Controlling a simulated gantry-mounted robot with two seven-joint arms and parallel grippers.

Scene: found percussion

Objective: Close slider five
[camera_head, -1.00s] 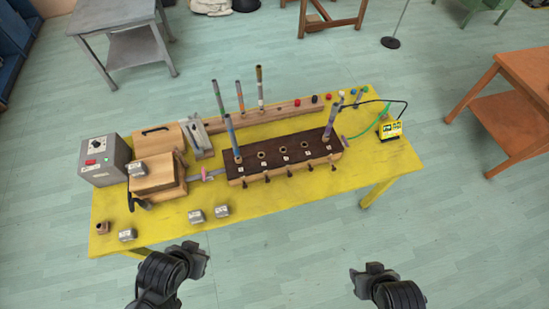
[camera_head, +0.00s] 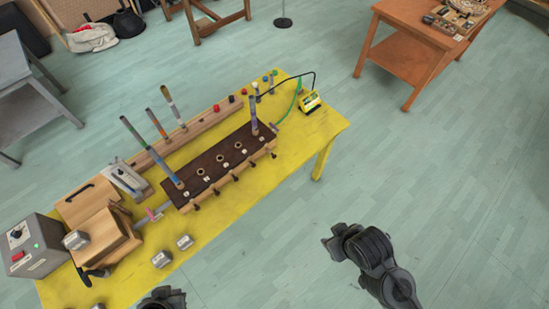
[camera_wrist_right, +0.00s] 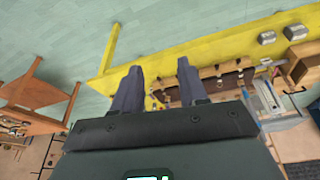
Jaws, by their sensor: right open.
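The slider block (camera_head: 231,158) lies on the yellow table. It has a dark top with a row of holes, small white labels too small to read, and several black slider knobs along its front side. The right-end knob (camera_head: 273,155) is at the far right of that row. I cannot tell how far each slider is pushed in. My right gripper (camera_head: 334,240) is over the floor, right of and below the table's front edge, apart from the block. In the right wrist view its two fingers (camera_wrist_right: 159,68) are spread and empty. My left gripper (camera_head: 163,298) is mostly cut off at the bottom edge.
An orange table (camera_head: 410,42) stands at back right. Floor right of the yellow table is free.

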